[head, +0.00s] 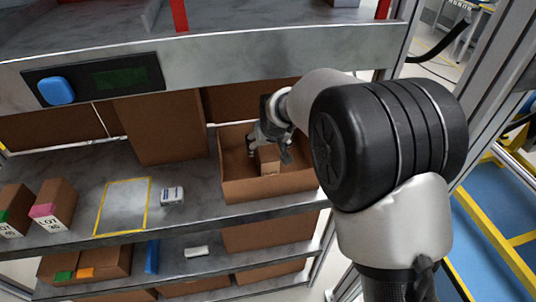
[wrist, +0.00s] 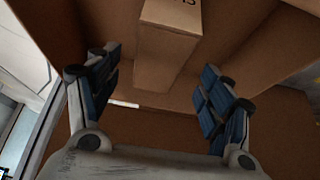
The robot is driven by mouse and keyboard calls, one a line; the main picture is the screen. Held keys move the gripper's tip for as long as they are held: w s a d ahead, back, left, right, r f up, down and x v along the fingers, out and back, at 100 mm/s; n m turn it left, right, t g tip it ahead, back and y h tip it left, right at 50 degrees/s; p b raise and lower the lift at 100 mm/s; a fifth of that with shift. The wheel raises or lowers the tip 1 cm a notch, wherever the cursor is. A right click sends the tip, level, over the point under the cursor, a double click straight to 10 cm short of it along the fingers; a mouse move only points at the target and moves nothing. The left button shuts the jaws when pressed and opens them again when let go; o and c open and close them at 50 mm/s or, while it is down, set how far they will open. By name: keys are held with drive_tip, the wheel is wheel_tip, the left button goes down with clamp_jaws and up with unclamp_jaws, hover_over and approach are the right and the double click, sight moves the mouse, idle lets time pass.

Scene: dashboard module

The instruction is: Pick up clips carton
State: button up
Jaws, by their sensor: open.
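A small brown carton (head: 268,160) stands inside an open brown box (head: 270,188) on the middle shelf, in the head view. I take it for the clips carton, but no full label is readable. In the wrist view the carton (wrist: 168,45) is at the upper middle, with a dark mark on its top. My gripper (head: 268,150) is inside the box at the carton. In the wrist view my gripper (wrist: 160,85) has its two fingers spread wide, with nothing held between them. The carton lies beyond and between the fingertips, and no finger visibly touches it.
The walls of the box surround my gripper closely. On the same shelf are a yellow-edged pad (head: 123,205), a small white pack (head: 172,196) and two LOT cartons (head: 54,204). A metal shelf front (head: 230,58) with a blue button (head: 56,90) runs above.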

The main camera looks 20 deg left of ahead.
sight(266, 149)
drive_tip(key=x, duration=0.6)
drive_tip(key=shift+b, duration=0.4)
drive_tip(key=shift+d+r, duration=0.1)
drive_tip(key=shift+f, duration=0.25)
drive_tip(key=shift+c, duration=0.5)
drive_tip(key=c, duration=1.3)
drive_tip(key=shift+c, duration=0.4)
drive_tip(key=shift+r, duration=0.1)
